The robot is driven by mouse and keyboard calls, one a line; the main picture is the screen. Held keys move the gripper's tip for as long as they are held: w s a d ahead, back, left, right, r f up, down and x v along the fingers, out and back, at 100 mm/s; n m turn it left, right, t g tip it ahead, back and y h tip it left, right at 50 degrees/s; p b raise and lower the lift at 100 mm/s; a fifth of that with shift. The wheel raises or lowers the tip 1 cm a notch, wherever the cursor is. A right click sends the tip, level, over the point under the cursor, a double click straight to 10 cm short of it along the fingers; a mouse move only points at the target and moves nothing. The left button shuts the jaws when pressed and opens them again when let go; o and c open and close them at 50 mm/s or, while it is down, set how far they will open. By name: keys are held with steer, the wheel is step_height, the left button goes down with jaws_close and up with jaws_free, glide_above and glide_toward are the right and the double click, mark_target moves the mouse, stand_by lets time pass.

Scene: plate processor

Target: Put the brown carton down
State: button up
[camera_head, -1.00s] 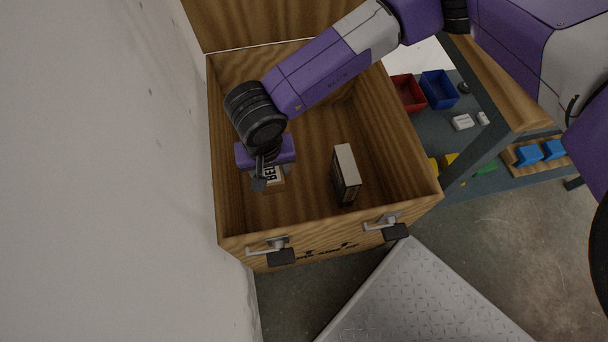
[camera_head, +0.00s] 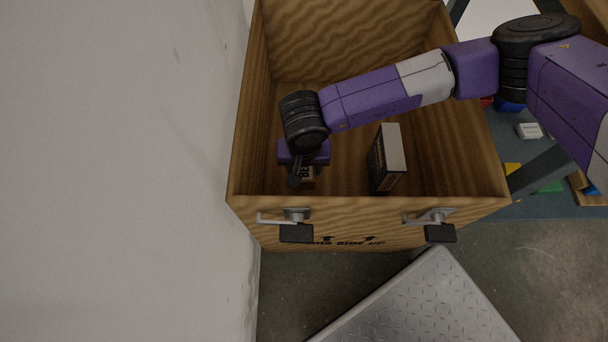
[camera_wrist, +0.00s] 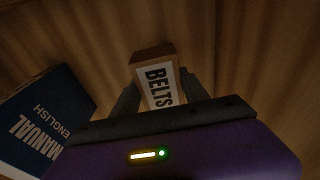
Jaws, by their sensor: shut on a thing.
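The brown carton (camera_wrist: 153,58) has a white label reading "BELTS". In the wrist view it sits between the two fingers of my gripper (camera_wrist: 158,92), which is shut on it. In the head view my gripper (camera_head: 302,172) is inside the wooden crate (camera_head: 370,215), low at its left side. Only a small part of the carton (camera_head: 308,174) shows there, below the purple gripper body. I cannot tell whether the carton touches the crate floor.
A dark box with a pale edge (camera_head: 388,160) stands in the crate to the right; the wrist view shows a blue "MANUAL ENGLISH" cover (camera_wrist: 45,120). The crate's walls surround my gripper. A white wall (camera_head: 120,170) is close on the left. A metal plate (camera_head: 430,305) lies in front.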

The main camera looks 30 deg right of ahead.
mark_target(304, 175)
steer(key=shift+f+b, duration=1.45)
steer(key=shift+f, duration=0.6)
steer(key=shift+f, duration=0.2)
steer(key=o, duration=1.6)
steer(key=r+p, duration=0.3)
steer(key=r, duration=0.1)
steer(key=s+r+p, duration=0.1)
steer(key=r+p, duration=0.2)
steer(key=r, duration=0.1)
steer(key=r+p, duration=0.3)
steer(key=r, duration=0.1)
steer(key=shift+s+a+r, duration=0.15)
steer(key=shift+a, duration=0.25)
